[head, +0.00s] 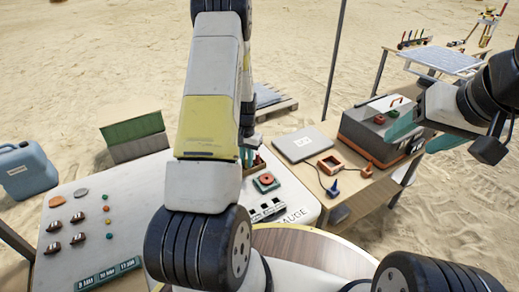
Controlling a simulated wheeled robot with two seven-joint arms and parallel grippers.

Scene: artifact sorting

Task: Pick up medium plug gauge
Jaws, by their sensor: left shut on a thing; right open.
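My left arm fills the middle of the view and hides most of what lies behind it. Teal fingertips of my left gripper (247,156) show just past its right side, over the white table. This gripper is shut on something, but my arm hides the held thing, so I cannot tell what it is. I cannot make out the medium plug gauge. A white block with dark openings (267,210) stands by the printed word GAUGE. My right gripper (421,134) is open and empty at the right, its teal fingers apart near the grey case.
The white table (150,200) bears several small brown pieces and coloured dots. A red-and-green part (266,181) lies right of my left arm. On the wooden table are a grey case (375,128), a laptop-like panel (302,145) and an orange frame (330,165). A blue jerrycan (27,170) stands left.

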